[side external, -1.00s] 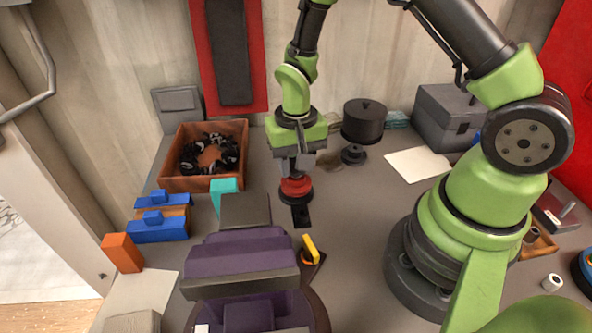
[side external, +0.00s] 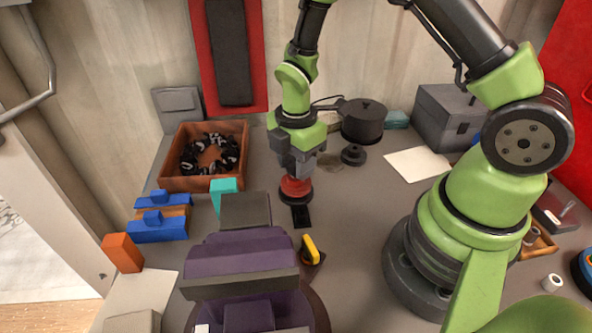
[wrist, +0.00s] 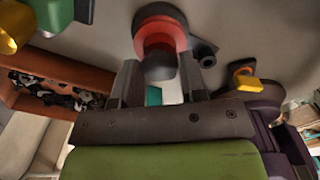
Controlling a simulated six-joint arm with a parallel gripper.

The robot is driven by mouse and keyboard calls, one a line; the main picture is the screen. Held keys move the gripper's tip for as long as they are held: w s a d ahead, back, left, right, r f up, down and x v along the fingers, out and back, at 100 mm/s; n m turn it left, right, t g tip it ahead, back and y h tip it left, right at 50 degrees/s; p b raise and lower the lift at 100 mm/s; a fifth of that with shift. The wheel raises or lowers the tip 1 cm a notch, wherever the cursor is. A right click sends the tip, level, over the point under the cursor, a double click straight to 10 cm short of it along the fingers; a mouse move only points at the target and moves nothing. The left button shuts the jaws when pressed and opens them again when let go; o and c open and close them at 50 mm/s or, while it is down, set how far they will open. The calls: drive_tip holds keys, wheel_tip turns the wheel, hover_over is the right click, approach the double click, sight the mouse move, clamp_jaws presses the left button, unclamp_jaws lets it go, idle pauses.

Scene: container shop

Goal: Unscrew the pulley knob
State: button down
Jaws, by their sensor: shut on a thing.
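The pulley (side external: 295,188) stands on the grey bench in the side view, with a red body on a black base. In the wrist view the red body (wrist: 160,34) shows with a dark grey round knob (wrist: 161,67) projecting from it toward the camera. My gripper (side external: 296,176) points straight down over the pulley. In the wrist view my gripper's two fingers (wrist: 160,74) lie on either side of the knob, shut on it. The knob is hidden behind my gripper in the side view.
A wooden box of black parts (side external: 163,184) stands left. Blue blocks (side external: 158,230) and a purple machine (side external: 240,255) are in front. A yellow-handled piece (side external: 310,249) lies nearby. A black pot (side external: 362,122) and a small dark weight (side external: 353,155) stand behind right.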

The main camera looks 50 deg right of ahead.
drive_tip(key=n, duration=0.6)
drive_tip(key=c, duration=0.6)
unclamp_jaws()
drive_tip(key=shift+c, duration=1)
drive_tip(key=m, duration=0.4)
drive_tip(key=shift+m, duration=0.4)
drive_tip(key=m, duration=1.4)
drive_tip(key=shift+m, duration=0.3)
drive_tip(key=m, duration=0.8)
drive_tip(key=shift+m, duration=0.3)
drive_tip(key=m, duration=0.6)
drive_tip(key=shift+m, duration=0.9)
